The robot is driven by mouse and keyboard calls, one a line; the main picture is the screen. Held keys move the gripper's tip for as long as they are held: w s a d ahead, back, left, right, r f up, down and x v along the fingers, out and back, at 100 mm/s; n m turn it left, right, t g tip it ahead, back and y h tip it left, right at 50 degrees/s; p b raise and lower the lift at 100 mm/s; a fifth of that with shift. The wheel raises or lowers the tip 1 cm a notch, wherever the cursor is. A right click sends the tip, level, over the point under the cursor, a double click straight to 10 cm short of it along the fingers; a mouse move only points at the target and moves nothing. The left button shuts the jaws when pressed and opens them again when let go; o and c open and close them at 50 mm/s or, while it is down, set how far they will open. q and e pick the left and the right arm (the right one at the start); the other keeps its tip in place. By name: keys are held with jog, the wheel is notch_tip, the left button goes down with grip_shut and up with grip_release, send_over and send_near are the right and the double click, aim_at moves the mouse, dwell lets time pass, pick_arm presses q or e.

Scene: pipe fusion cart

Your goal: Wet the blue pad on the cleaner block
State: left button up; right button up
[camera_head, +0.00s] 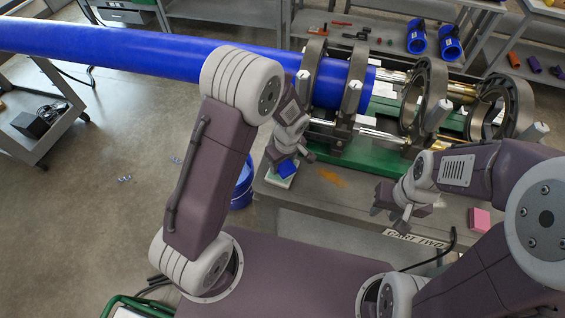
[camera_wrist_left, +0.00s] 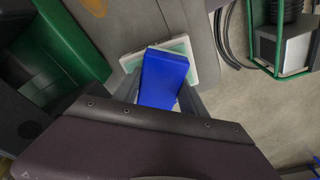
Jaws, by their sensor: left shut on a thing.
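The blue pad (camera_head: 289,168) is a small block held between the fingers of my left gripper (camera_head: 287,160), at the cart's front left corner. In the left wrist view the pad (camera_wrist_left: 163,78) sits between the two fingertips (camera_wrist_left: 160,100). Below it lies a flat white-edged piece with a pale green top (camera_head: 279,182), seemingly the cleaner block; it also shows in the left wrist view (camera_wrist_left: 190,48). The pad covers part of it, and I cannot tell whether they touch. My right gripper (camera_head: 390,210) hangs over the cart's front edge, apparently open and empty.
A long blue pipe (camera_head: 150,55) runs into the ring clamps (camera_head: 312,75) of the green-framed machine (camera_head: 380,160). A blue bucket (camera_head: 242,185) stands on the floor left of the cart (camera_head: 330,195). A pink block (camera_head: 480,220) lies at the cart's right.

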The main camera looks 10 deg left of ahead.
pick_arm(q)
jog(key=shift+r+p, duration=2.55)
jog(key=shift+r, duration=1)
jog(key=shift+f, duration=0.1)
jog(key=s+a+r+m+h, duration=0.1)
jog(key=s+a+r+m, duration=0.2)
jog(key=a+m, duration=0.3)
jog(key=shift+s+a+r+m+t, duration=0.35)
jog(key=shift+s+m, duration=0.45)
jog(key=shift+m, duration=1.1)
